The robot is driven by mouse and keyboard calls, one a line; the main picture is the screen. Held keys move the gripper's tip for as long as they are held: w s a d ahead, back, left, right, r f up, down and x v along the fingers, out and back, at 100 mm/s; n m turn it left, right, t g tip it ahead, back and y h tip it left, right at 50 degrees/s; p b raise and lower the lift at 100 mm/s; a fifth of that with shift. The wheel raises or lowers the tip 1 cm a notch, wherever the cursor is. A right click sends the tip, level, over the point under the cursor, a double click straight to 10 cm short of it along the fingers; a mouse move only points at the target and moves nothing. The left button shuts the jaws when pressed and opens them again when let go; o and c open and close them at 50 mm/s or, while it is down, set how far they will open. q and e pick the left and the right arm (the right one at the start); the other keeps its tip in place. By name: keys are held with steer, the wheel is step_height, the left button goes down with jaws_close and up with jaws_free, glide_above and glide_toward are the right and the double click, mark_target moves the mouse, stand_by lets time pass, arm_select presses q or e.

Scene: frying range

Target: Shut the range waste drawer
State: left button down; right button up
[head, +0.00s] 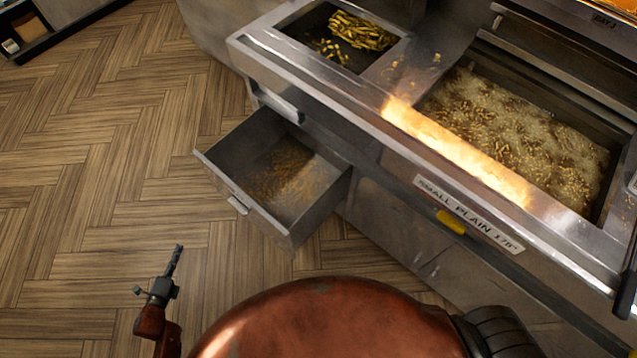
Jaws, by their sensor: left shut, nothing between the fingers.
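The range waste drawer (225,185) stands pulled out from the front of the metal range, with brown scraps on its floor. A small light handle (238,205) is on its front face. My left gripper (177,252) is at the lower left, over the wooden floor. It is shut and empty, with its fingers pointing up in the picture. It is apart from the drawer, below and to the left of the drawer front. My right gripper is not in view.
The range top holds a tray (290,30) with fries and a fryer vat (430,97) full of bubbling oil. A label (468,212) and a yellow piece (451,222) are on the range front. The floor (100,150) left of the drawer is clear.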

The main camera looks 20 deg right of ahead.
arm_select(q)
steer(key=w+d+r+m+h+b, duration=0.3)
steer(key=d+r+m+h+b, duration=0.15)
steer(key=m, duration=0.45)
steer(key=m+g+h+b, duration=0.4)
steer(key=m+h+b, duration=0.2)
steer(key=m, duration=0.6)
glide_toward(241, 197)
steer(key=x, duration=0.2)
steer(key=b+x, duration=0.1)
steer(key=x, duration=0.1)
steer(key=f+b+x, duration=0.1)
steer(key=x, duration=0.1)
steer(key=shift+w+a, duration=0.2)
steer(key=shift+w+d+r+b, duration=0.1)
steer(key=shift+w+d+b, duration=0.2)
steer(key=shift+d, duration=0.1)
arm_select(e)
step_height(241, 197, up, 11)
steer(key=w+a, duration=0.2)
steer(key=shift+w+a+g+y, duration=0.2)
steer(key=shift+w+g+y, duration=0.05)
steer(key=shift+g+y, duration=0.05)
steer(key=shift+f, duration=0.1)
